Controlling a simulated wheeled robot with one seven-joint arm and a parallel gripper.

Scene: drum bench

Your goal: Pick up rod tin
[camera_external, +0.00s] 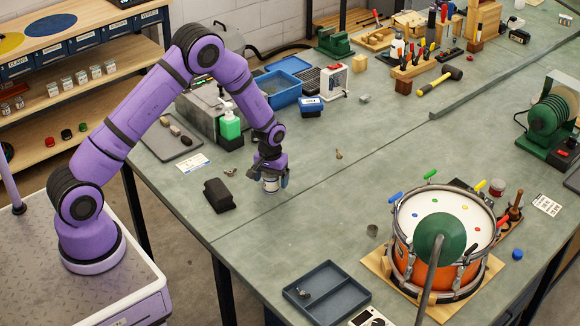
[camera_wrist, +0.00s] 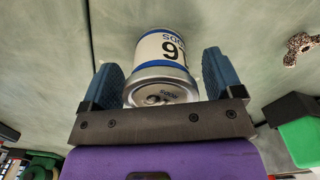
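The rod tin (camera_external: 270,184) is a small can with a white, blue-edged label and a grey metal lid. It stands on the bench below my wrist, left of the bench's middle. In the wrist view the tin (camera_wrist: 162,60) sits between the two blue-grey fingers, its lid toward me. My gripper (camera_external: 271,180) is around the tin from above, one finger on each side. In the wrist view my gripper (camera_wrist: 163,75) is open, with narrow gaps showing beside the tin. Part of the tin is hidden by the gripper in the external view.
A dark block (camera_external: 219,195) lies close to the left of the tin. A dark tray (camera_external: 327,292) and an orange drum (camera_external: 405,250) are to the front right. The bench between is mostly clear.

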